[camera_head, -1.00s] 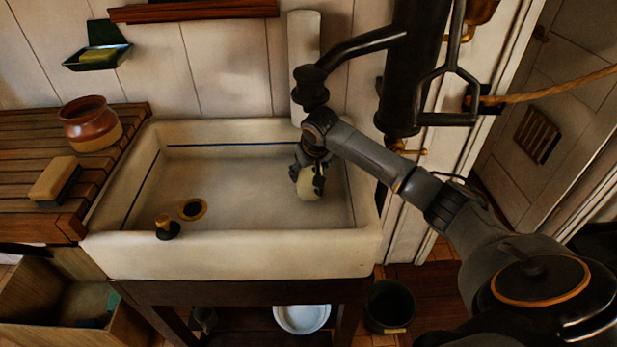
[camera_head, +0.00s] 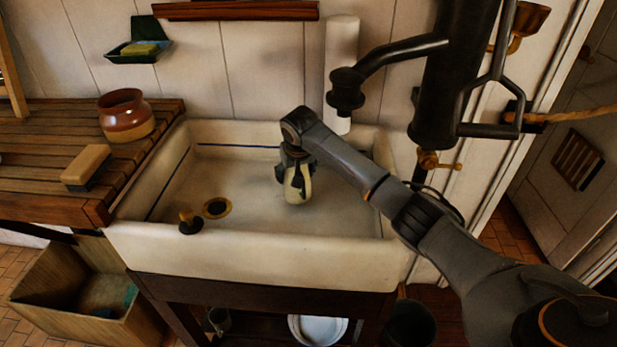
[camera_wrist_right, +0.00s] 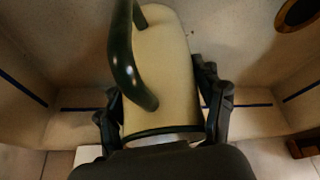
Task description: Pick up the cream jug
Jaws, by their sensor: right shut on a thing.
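The cream jug (camera_head: 298,187), pale with a dark handle, is inside the sink basin, right of its middle. My right gripper (camera_head: 295,168) comes down from above and is shut on it. In the right wrist view the jug (camera_wrist_right: 172,75) lies between the two black fingers (camera_wrist_right: 163,112), with its dark green handle toward the left. I cannot tell whether its base touches the basin floor. My left gripper is not in view.
The white sink (camera_head: 250,250) has raised walls around the jug. A plug (camera_head: 189,222) lies near the drain (camera_head: 217,207). A black pump (camera_head: 445,90) stands at right.

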